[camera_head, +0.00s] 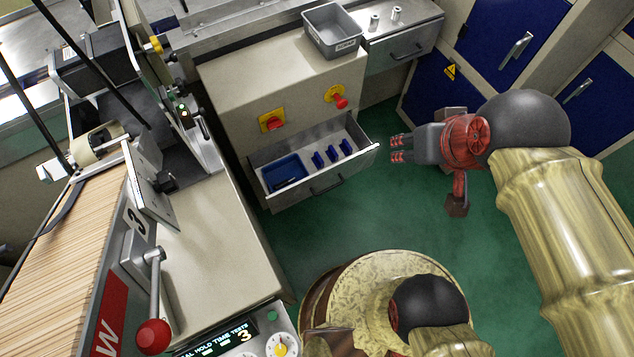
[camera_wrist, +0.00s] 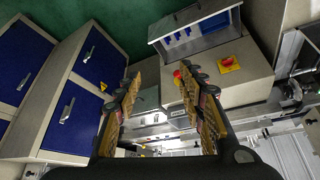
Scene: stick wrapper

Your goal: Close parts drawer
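The parts drawer (camera_head: 352,169) is pulled out of the beige machine cabinet, with a dark bar handle (camera_head: 327,185) on its front. It holds a blue tray (camera_head: 284,173) and several small blue parts. In the wrist view the open drawer (camera_wrist: 207,45) is at the top, upside down. My gripper (camera_head: 398,149) is just right of the drawer's right front corner in the head view, apart from the handle. In the wrist view my gripper (camera_wrist: 163,77) has its fingers spread with nothing between them.
A grey bin (camera_head: 333,44) stands on the cabinet top. A red knob (camera_head: 338,101) and a red switch (camera_head: 271,121) are above the drawer. Blue-doored cabinets (camera_head: 515,38) stand at the right. Green floor (camera_head: 340,225) is clear before the drawer.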

